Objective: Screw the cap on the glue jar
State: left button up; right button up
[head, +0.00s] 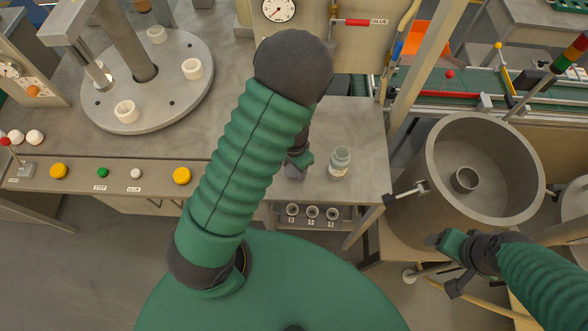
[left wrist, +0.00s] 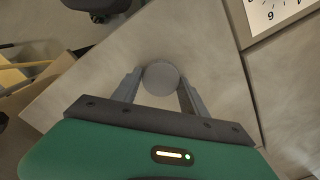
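The glue jar (head: 340,162) stands upright on the grey bench, a small pale bottle with a light label and an open-looking top. My left gripper (head: 297,166) is just left of the jar and partly hidden by my arm. In the left wrist view, the two fingers of my left gripper (left wrist: 161,84) close in on a round grey disc, which looks like the cap (left wrist: 161,77); they appear to touch its sides. Whether the cap is clear of the bench is hard to tell. My right gripper (head: 450,262) is away at the right, below the drum; its finger opening is unclear.
A round plate (head: 150,88) with white rings stands at the left of the bench. Several buttons line the front panel (head: 130,175). A large grey drum (head: 433,160) is at the right. Three small holders (head: 312,212) sit under the bench edge. Bench around the jar is clear.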

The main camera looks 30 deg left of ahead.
aim_at(294, 171)
pick_arm(q)
jog(key=shift+a, duration=0.2)
jog(key=c, duration=0.8)
jog(key=shift+d+r, duration=0.1)
jog(key=shift+r, duration=0.3)
jog(key=r, duration=0.2)
jog(key=shift+s+d+r, duration=0.15)
jog(key=shift+d+r, duration=0.05)
jog(key=shift+r, duration=0.2)
jog(key=s+d+p, duration=0.1)
jog(key=s+d, duration=0.2)
jog(key=s+d+r+p, duration=0.1)
jog(key=s+d+p, duration=0.1)
jog(key=s+d, duration=0.2)
jog(key=s+d+p, duration=0.2)
jog(key=s+d, duration=0.1)
jog(key=d, duration=0.1)
jog(key=shift+s+d+r, duration=0.1)
jog(key=shift+s+r, duration=0.15)
jog(key=shift+s, duration=0.1)
